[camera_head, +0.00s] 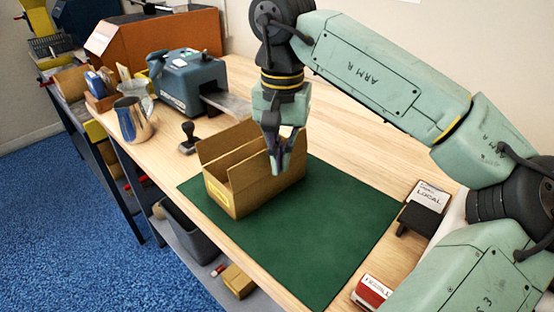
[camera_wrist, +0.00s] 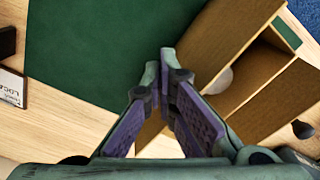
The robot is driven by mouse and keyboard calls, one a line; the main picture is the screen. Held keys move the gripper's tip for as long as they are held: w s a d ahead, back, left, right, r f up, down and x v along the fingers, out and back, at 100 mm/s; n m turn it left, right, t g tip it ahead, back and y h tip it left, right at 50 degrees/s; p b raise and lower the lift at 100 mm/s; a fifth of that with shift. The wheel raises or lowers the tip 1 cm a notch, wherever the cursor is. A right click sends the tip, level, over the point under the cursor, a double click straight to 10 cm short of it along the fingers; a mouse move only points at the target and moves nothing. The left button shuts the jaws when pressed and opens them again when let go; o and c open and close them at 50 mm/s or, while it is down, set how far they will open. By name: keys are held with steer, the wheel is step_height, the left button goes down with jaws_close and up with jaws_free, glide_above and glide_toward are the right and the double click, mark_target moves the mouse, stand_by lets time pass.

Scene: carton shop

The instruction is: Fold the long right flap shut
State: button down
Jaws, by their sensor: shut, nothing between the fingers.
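The open brown carton (camera_head: 221,196) stands on the green mat (camera_head: 330,220), with a yellow label on its near end. Its long right flap (camera_head: 258,163) stands up, partly hidden behind my gripper. The opposite long flap (camera_head: 225,142) also stands up. In the wrist view the right flap (camera_wrist: 228,38) lies just right of my fingers, and the carton's inside shows beyond it. My gripper (camera_head: 276,172) points down on the outer, right side of that flap, shut and empty. The wrist view shows its fingertips (camera_wrist: 165,52) together. I cannot tell whether they touch the flap.
A black stamp (camera_head: 188,138) and a metal jug (camera_head: 132,120) stand left of the carton. A blue-grey machine (camera_head: 188,82) stands behind. A stamp pad marked LOCAL (camera_head: 428,197) and a red-and-white box (camera_head: 372,291) lie at the right. The mat's front part is clear.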

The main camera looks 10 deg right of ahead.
steer(key=shift+w+a, duration=0.25)
steer(key=shift+w, duration=0.15)
steer(key=shift+w+a, duration=0.1)
steer(key=shift+w, duration=0.05)
steer(key=shift+w+a+p, duration=0.4)
steer(key=shift+w+a, duration=0.1)
steer(key=shift+w, duration=0.35)
steer(key=shift+w+f, duration=0.1)
steer(key=shift+w, duration=0.05)
step_height(320, 180, up, 6)
steer(key=p, duration=0.4)
steer(key=shift+w+a+r+p, duration=0.25)
steer(key=shift+w+a+p, duration=0.05)
steer(key=shift+w+p, duration=0.1)
stand_by(0.6)
